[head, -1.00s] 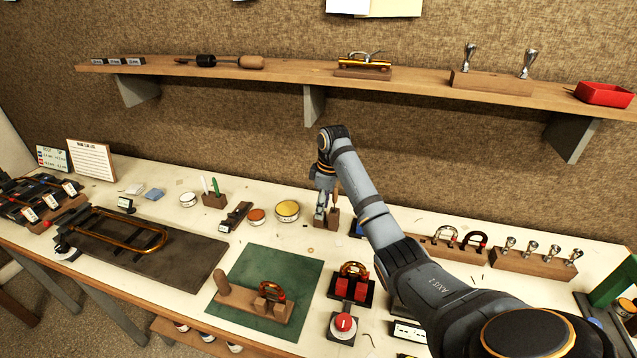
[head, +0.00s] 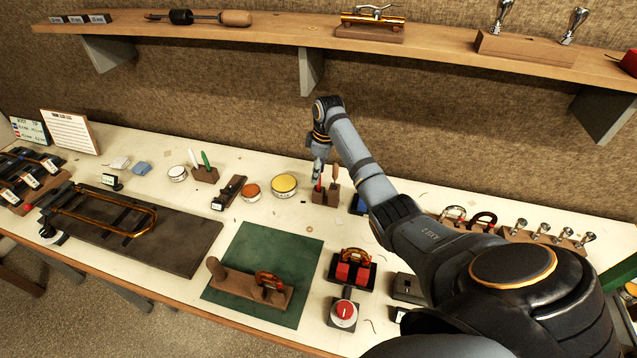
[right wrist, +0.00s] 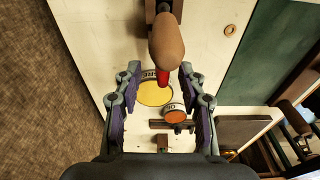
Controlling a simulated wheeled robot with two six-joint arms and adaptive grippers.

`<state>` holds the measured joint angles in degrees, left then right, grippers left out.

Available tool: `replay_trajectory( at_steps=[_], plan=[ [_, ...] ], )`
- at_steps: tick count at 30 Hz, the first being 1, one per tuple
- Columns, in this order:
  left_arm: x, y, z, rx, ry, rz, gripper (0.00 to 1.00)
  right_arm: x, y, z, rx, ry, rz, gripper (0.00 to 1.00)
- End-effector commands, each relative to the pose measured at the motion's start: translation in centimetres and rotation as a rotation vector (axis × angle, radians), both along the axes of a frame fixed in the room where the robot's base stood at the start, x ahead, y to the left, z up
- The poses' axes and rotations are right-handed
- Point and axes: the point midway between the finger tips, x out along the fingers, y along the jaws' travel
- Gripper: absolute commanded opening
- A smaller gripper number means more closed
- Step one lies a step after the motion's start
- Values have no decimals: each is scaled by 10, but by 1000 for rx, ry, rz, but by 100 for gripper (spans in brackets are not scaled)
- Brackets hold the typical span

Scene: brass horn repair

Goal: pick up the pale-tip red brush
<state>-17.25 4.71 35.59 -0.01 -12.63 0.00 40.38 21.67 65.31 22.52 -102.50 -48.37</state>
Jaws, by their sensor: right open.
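A red brush handle (head: 318,186) stands upright in a small wooden holder (head: 326,197) at the back of the bench. A tan wooden handle (head: 335,174) stands in the holder to its right. My right gripper (head: 318,177) is open, just above the holder at the red handle. In the right wrist view, the open fingers (right wrist: 159,70) have the red part (right wrist: 163,77) between them, apart from both. The rounded tan handle (right wrist: 167,42) overlaps it and hides much of it. I cannot make out a pale tip. My left gripper is out of view.
A yellow-topped tin (head: 285,184) and an orange-topped tin (head: 251,191) stand left of the holder. A wooden rack with a green and a white pen (head: 205,172) is further left. A green mat (head: 250,245) lies in front. A shelf (head: 440,40) runs above.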

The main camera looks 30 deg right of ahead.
Motion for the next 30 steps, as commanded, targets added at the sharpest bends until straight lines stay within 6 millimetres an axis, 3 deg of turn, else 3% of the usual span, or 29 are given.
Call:
replay_trajectory(
  at_steps=[7, 10, 18, 27, 30],
  plan=[
    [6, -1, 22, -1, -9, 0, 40, -1, 2, -29, 1, 5, 0, 41],
    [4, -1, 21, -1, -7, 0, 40, 1, 3, -45, 2, 1, 0, 41],
    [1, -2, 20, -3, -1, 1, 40, 2, 3, -52, 0, 0, 1, 41],
    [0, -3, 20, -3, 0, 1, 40, 2, 3, -52, 0, 0, 0, 1],
    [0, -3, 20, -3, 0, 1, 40, 2, 3, -52, 0, 0, 0, 0]
  ],
)
